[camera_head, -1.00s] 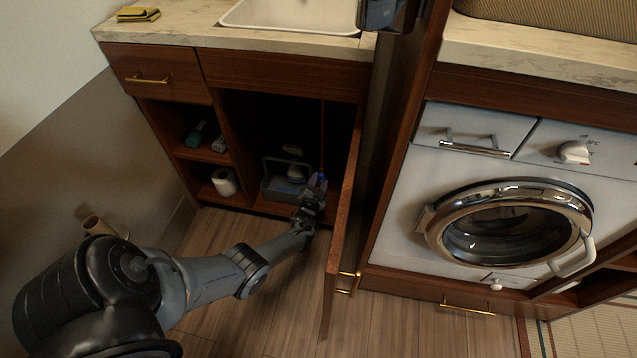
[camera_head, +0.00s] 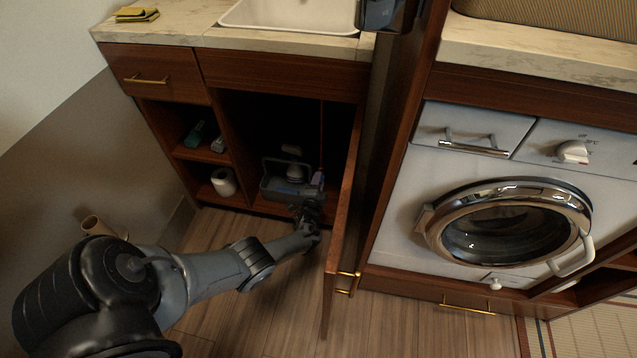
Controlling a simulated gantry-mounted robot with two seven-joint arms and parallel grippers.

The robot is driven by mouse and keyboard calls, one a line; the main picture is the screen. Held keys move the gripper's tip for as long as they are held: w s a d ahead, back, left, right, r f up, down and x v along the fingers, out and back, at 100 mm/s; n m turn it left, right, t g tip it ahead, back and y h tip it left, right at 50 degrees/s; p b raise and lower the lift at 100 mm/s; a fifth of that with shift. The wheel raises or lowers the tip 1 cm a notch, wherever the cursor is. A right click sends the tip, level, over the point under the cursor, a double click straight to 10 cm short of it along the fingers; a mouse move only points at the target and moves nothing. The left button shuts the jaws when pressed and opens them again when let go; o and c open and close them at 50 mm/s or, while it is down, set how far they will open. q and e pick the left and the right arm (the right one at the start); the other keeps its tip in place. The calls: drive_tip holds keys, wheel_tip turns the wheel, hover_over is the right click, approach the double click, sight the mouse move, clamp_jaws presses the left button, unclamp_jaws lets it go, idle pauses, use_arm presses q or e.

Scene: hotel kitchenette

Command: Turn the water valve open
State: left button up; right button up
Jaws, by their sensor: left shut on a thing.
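The water valve (camera_head: 318,178) shows as a small blue part at the foot of a thin red pipe (camera_head: 322,130), inside the dark open cabinet under the sink. My left arm reaches in from the left, low over the floor. My left gripper (camera_head: 314,190) is at the valve and shut on it, though the fingers are dark and small and partly hide it. The exact angle of the valve handle cannot be told. My right gripper is not in view.
A grey caddy (camera_head: 270,187) with bottles stands just left of the valve. The open cabinet door (camera_head: 342,225) is close on the right of my gripper. Shelves at left hold a paper roll (camera_head: 223,182). A washing machine (camera_head: 400,205) stands right.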

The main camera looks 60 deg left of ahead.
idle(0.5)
use_arm(q)
drive_tip(key=o, duration=1.1)
drive_tip(key=shift+c, duration=0.2)
drive_tip(key=f+p+v, duration=0.1)
drive_tip(key=p+v, duration=0.5)
drive_tip(key=v, duration=0.4)
drive_tip(key=shift+s+d+r+p, duration=0.3)
drive_tip(key=shift+s+r+p, duration=0.1)
drive_tip(key=shift+r, duration=0.1)
